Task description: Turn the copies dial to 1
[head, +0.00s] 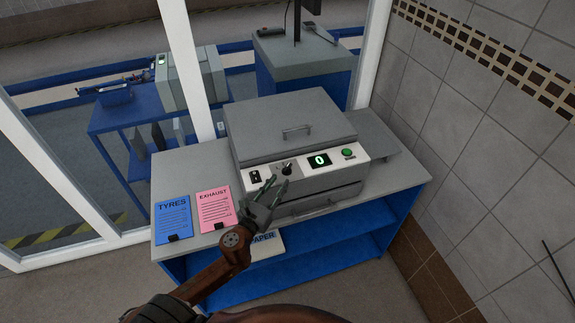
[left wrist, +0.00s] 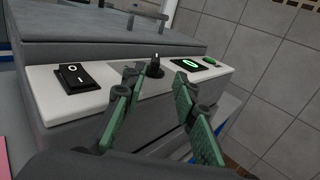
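The grey copier (head: 290,135) stands on a grey-topped blue table. On its white front panel is the black copies dial (head: 287,169), between a black rocker switch (head: 255,176) and a display (head: 319,160) reading 0. A green button (head: 348,152) is at the panel's right end. My left gripper (head: 272,186) is open and empty, just in front of the panel near the dial. In the left wrist view the dial (left wrist: 155,66) shows beyond and between the two green-padded fingers (left wrist: 160,95), apart from them. My right gripper is not in view.
A blue TYRES card (head: 173,218) and a pink EXHAUST card (head: 215,207) lie left of the copier. A PAPER label (head: 266,243) is below the table edge, partly behind my arm. A tiled wall (head: 480,130) stands at the right.

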